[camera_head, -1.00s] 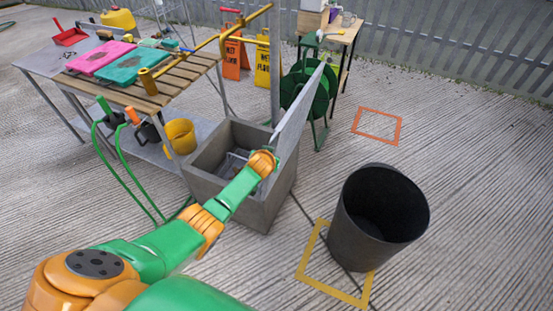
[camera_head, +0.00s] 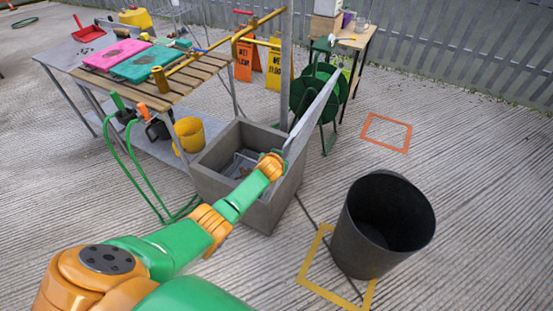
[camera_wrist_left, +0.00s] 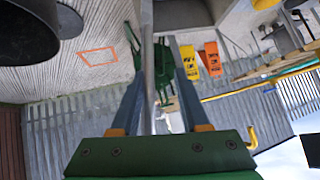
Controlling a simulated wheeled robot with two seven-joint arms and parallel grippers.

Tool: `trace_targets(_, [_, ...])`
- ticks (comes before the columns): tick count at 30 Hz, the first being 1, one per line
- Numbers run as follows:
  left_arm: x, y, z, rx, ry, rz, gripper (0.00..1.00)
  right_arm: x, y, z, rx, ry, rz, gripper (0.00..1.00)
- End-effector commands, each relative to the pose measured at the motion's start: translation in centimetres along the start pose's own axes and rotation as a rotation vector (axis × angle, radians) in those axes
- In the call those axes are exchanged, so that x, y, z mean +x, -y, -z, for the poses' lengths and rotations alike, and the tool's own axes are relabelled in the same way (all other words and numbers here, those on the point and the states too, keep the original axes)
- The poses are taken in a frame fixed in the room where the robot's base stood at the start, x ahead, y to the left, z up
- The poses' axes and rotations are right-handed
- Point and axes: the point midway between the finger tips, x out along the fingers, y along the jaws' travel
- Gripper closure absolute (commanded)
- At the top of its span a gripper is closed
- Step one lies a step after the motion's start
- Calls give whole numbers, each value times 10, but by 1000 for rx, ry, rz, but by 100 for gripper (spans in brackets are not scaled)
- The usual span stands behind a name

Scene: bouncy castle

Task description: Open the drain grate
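The drain grate (camera_head: 314,113) is a thin grey panel raised steeply from the right side of a square concrete basin (camera_head: 261,211), seen nearly edge-on in the head view. The basin's inside is exposed on the left. My left arm reaches over the basin's front, its wrist at the grate's lower near end; the fingers are hidden there. In the left wrist view my left gripper (camera_wrist_left: 160,78) has its two fingers apart. A thin grey upright edge (camera_wrist_left: 147,60), apparently the grate, runs between them, nearer the left finger. My right gripper is not in view.
A dark bin (camera_head: 385,222) stands right of the basin, beside a yellow floor frame (camera_head: 312,258). A slatted bench (camera_head: 190,80) and yellow bucket (camera_head: 188,134) are left. A green hose reel (camera_head: 312,92) and wet-floor signs (camera_head: 273,64) stand behind. Open floor lies right.

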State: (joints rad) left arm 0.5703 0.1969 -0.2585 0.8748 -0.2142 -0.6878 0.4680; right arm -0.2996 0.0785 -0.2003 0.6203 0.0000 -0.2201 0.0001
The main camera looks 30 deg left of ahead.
Motion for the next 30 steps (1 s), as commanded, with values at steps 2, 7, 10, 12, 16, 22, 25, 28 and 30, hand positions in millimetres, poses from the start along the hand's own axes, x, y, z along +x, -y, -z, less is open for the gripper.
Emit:
trace_targets(2, [0, 0, 0, 0, 0, 0, 56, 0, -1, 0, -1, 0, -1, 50])
trace_targets(7, [-15, 1, 3, 1, 1, -1, 56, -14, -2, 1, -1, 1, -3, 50])
trace_targets(10, [-31, 1, 3, 0, 1, -1, 56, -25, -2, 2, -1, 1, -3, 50])
trace_targets(12, [-41, 0, 3, 0, -1, -2, 56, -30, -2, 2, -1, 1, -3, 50])
trace_targets(16, [-57, 0, 2, 0, -1, 0, 56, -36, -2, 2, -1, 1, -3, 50])
trace_targets(22, [-70, 0, 0, 0, 0, 1, 56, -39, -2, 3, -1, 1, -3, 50])
trace_targets(25, [-71, 0, 0, 0, 0, 1, 56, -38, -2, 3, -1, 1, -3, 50])
trace_targets(28, [-71, 0, 0, 0, 0, 1, 56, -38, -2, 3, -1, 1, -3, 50])
trace_targets(30, [-71, 0, 0, 0, 0, 1, 56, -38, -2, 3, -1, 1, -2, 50])
